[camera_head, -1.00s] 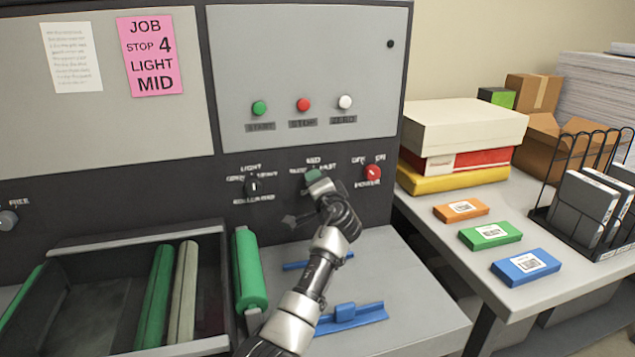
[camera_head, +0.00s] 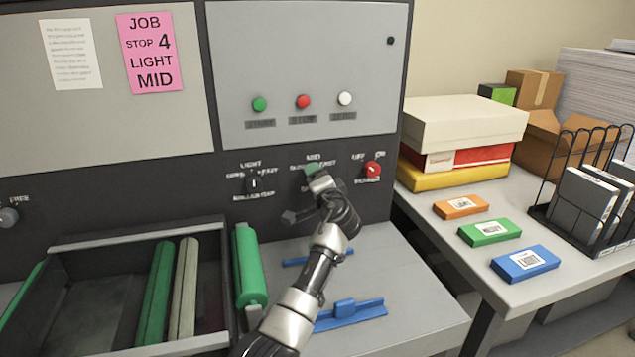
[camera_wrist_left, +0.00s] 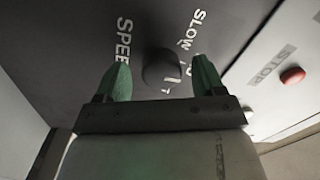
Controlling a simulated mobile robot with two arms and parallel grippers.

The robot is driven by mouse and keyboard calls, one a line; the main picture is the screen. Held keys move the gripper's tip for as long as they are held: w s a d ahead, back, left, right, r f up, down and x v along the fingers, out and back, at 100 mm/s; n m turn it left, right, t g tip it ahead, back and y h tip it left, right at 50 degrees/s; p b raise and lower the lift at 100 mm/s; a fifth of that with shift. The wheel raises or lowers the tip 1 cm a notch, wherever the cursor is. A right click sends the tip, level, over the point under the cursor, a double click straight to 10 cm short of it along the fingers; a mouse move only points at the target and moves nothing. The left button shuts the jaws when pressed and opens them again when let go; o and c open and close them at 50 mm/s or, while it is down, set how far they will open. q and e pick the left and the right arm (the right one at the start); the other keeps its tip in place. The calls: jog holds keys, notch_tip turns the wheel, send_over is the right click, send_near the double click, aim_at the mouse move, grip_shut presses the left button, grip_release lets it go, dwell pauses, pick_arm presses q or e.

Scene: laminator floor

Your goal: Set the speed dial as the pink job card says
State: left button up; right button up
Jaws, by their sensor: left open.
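The pink job card (camera_head: 151,53) hangs at the upper left of the panel and reads JOB, STOP 4, LIGHT, MID. In the left wrist view the dark round speed dial (camera_wrist_left: 160,68) sits just ahead of my left gripper (camera_wrist_left: 160,80), in line with the gap between its green fingertips. The fingers stand open on either side; I cannot tell whether they touch it. The dial's white mark is on its right side in that view, away from the SPEED lettering. In the head view my left gripper (camera_head: 313,174) covers the dial below the MID label. My right gripper is out of view.
A light dial (camera_head: 254,184) is left of my gripper and a red power knob (camera_head: 373,170) is right. Green (camera_head: 259,104), red (camera_head: 303,102) and white (camera_head: 345,99) buttons are above.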

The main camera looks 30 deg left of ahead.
pick_arm(q)
jog(key=b+v, duration=0.1)
jog(key=v, duration=1)
jog(key=shift+b, duration=0.35)
jog(key=shift+a, duration=0.1)
